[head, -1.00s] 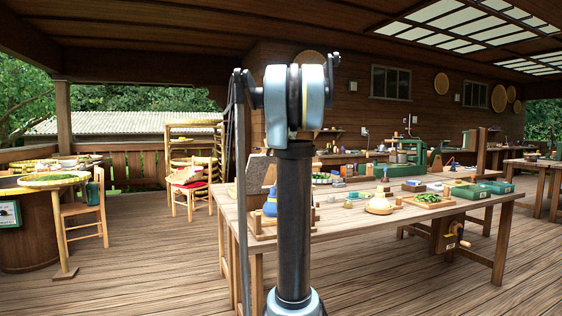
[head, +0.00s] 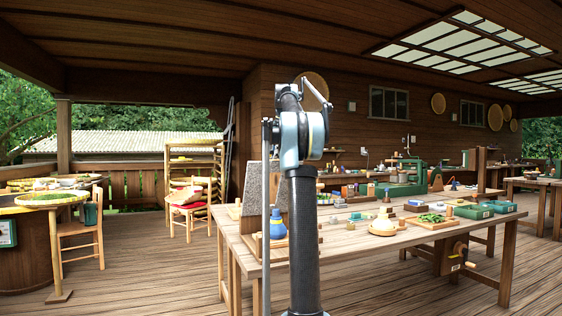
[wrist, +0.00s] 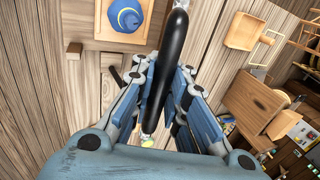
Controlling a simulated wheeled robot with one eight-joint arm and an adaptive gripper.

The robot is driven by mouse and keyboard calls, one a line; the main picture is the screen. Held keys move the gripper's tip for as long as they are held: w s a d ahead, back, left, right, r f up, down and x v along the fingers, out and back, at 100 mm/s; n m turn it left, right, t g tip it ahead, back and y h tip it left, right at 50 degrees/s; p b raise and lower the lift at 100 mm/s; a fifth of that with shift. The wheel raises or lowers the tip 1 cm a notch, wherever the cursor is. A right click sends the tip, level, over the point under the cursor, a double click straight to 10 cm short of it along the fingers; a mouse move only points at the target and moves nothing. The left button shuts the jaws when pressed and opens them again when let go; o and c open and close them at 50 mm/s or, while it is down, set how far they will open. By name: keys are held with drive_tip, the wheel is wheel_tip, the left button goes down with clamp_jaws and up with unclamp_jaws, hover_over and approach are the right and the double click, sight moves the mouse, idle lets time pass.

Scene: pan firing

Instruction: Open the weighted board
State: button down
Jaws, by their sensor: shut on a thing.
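A grey speckled board (head: 250,187) stands up at the near left end of the long wooden bench, partly hidden behind my arm in the head view. In the wrist view my gripper (wrist: 160,100) has its blue-grey fingers on both sides of a long black rounded bar (wrist: 179,38) and is shut on it. The bar looks like a handle. I cannot see how it joins the board. My gripper cannot be made out in the head view.
Trays, small blocks and a green press (head: 405,175) stand farther along the bench (head: 350,243). The deck is clear at the left front.

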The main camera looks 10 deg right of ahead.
drive_tip(key=shift+w+r, duration=0.25)
drive_tip(key=shift+w, duration=0.1)
idle(0.3)
drive_tip(key=c, duration=1.6)
unclamp_jaws()
drive_tip(key=shift+s+r, duration=0.15)
drive_tip(key=shift+v, duration=5.8)
